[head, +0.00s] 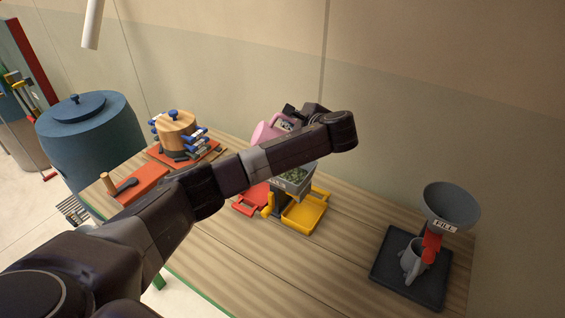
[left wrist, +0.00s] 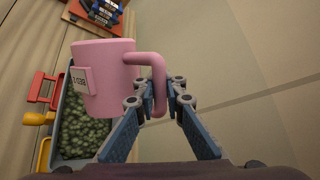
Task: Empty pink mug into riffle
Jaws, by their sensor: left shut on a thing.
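The pink mug (head: 265,132) is held above the riffle (head: 297,181), partly hidden by my left arm in the head view. In the left wrist view the pink mug (left wrist: 118,66) shows its side, with a white label; its opening is not visible, so I cannot tell how far it is tilted. My left gripper (left wrist: 161,92) is shut on the mug's handle. The riffle's grey hopper holds many green beans (left wrist: 82,132), which lie beside and below the mug in the wrist view. My right gripper is not in view.
A yellow tray (head: 304,214) and a red tray (head: 248,203) sit at the riffle's base. A grey funnel (head: 452,204) stands over a grey mug (head: 411,258) on a dark base at the right. A wooden drum (head: 176,131) stands at the back left. The front tabletop is clear.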

